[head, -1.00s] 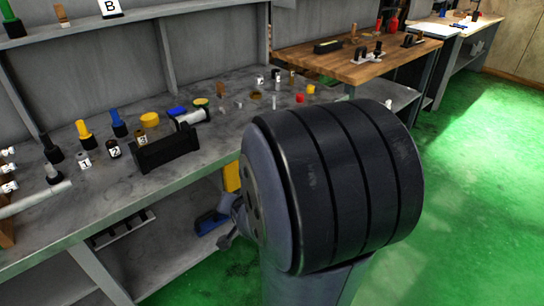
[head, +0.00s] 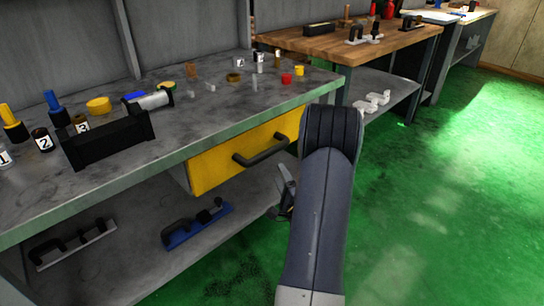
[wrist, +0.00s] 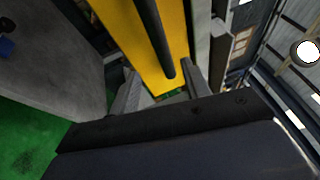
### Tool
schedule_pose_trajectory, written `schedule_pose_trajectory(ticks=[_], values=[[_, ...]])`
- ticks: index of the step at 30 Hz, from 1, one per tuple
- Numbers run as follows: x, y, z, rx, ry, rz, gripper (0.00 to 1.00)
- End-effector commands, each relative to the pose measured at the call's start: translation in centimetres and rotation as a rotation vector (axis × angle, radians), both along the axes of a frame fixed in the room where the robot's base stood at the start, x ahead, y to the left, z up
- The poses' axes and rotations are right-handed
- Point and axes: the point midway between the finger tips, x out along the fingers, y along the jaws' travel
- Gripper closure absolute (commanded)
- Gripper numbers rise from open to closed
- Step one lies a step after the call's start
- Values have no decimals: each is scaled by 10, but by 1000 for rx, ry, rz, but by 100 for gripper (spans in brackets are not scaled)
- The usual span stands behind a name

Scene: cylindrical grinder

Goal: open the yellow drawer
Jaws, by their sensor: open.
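The yellow drawer (head: 215,165) sits under the grey workbench top, its front facing the green floor. Its dark bar handle (head: 262,150) stands out from the front. The drawer front looks flush under the bench edge. My gripper (head: 287,190) is below and to the right of the handle, partly hidden behind my arm. In the wrist view the drawer front (wrist: 172,65) and the dark handle (wrist: 154,38) lie ahead of my open gripper (wrist: 160,85). The handle's near end shows between the fingers in that view; I cannot tell whether they touch it.
The grey bench top (head: 200,115) holds a black tray (head: 108,140), numbered cylinders and small coloured parts. A lower shelf bears a blue-based holder (head: 197,225) and a grey-based holder (head: 73,245). A wooden table (head: 335,45) stands behind. Green floor is clear at right.

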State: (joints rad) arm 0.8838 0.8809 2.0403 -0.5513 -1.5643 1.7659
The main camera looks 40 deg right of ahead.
Motion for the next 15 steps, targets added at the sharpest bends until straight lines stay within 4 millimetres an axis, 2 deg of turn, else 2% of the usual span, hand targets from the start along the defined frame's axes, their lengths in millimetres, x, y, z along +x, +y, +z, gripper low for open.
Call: schedule_pose_trajectory(ticks=[5,15], values=[[22,-6,6,-4,-4,4,55],[80,-25,17,-5,-3,2,55]])
